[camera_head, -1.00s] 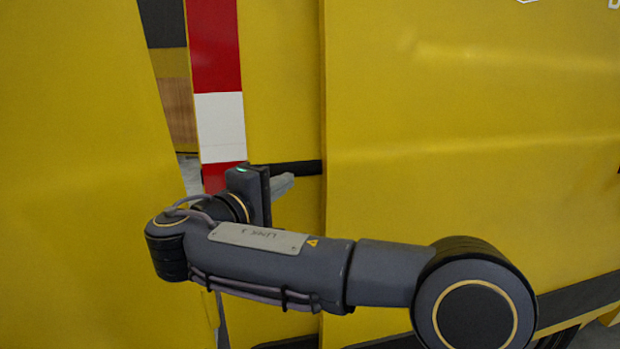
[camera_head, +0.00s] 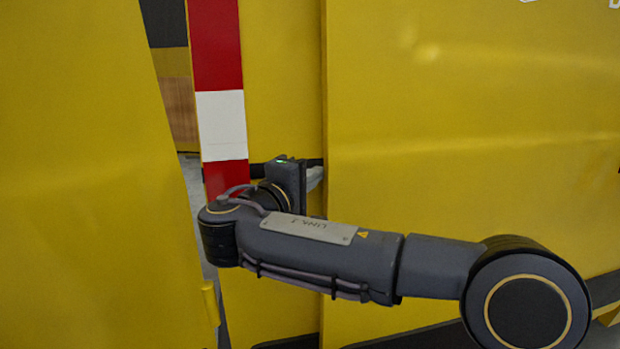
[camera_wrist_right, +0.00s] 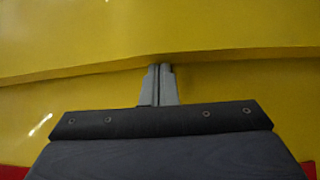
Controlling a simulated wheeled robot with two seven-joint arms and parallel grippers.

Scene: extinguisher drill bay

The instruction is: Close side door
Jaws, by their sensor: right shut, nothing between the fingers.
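The large yellow panel at the right, which looks like the side door (camera_head: 470,110), stands proud of the yellow body strip (camera_head: 283,80) beside it. Its upright left edge (camera_head: 323,100) runs down the middle of the head view. My right gripper (camera_head: 316,176) is at that edge, with its fingers shut and empty and pointing right. In the right wrist view the fingertips (camera_wrist_right: 160,72) meet the line of the yellow edge; I cannot tell if they touch. A dark rail (camera_head: 314,162) is partly hidden behind the gripper. My left gripper is out of view.
A red and white striped post (camera_head: 221,120) stands left of the body strip, behind my arm. Another yellow panel (camera_head: 90,150) fills the left side. A narrow gap between them shows a wooden surface (camera_head: 181,112) and grey floor. A dark band runs low at right.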

